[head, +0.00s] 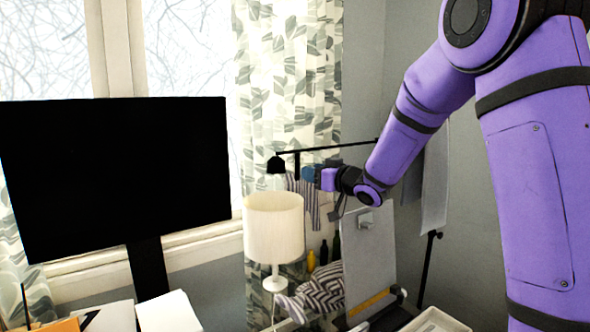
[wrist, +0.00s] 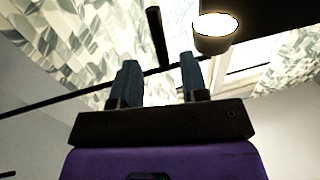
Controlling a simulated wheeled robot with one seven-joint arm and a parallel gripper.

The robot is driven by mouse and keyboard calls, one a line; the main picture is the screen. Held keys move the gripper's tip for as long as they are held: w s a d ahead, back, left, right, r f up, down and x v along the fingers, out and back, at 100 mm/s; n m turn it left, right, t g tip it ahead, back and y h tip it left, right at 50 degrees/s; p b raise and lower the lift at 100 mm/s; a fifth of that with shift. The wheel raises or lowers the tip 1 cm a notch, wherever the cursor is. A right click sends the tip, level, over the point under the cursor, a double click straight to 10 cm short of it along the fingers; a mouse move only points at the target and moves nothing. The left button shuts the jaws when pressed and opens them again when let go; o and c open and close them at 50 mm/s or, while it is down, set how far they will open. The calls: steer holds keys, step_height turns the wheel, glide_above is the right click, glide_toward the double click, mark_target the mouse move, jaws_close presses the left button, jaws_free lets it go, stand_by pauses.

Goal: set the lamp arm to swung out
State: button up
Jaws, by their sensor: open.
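The lamp arm (head: 325,148) is a thin black bar in the head view, running from a small black lamp head (head: 276,164) rightward toward my purple arm. A short black upright piece (head: 297,165) hangs from it. My gripper (head: 308,173), with blue fingers, is just below the bar and right of that piece. In the wrist view my gripper (wrist: 160,68) is open and empty. The bar (wrist: 50,101) crosses behind the fingers, and the black piece (wrist: 157,38) shows beyond and between the fingertips. Contact cannot be told. The bar's right end is hidden by my arm.
A table lamp (head: 273,230) with a cream shade stands below the lamp head. A black monitor (head: 115,185) is at left. A grey upright panel (head: 370,255) and striped cloth (head: 322,290) are below my gripper. Patterned curtains (head: 290,80) hang behind.

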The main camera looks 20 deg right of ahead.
mark_target(299, 168)
steer(key=x, duration=0.6)
steer(key=shift+w+a, duration=0.1)
steer(key=shift+w, duration=0.2)
steer(key=shift+c, duration=0.5)
jaws_close()
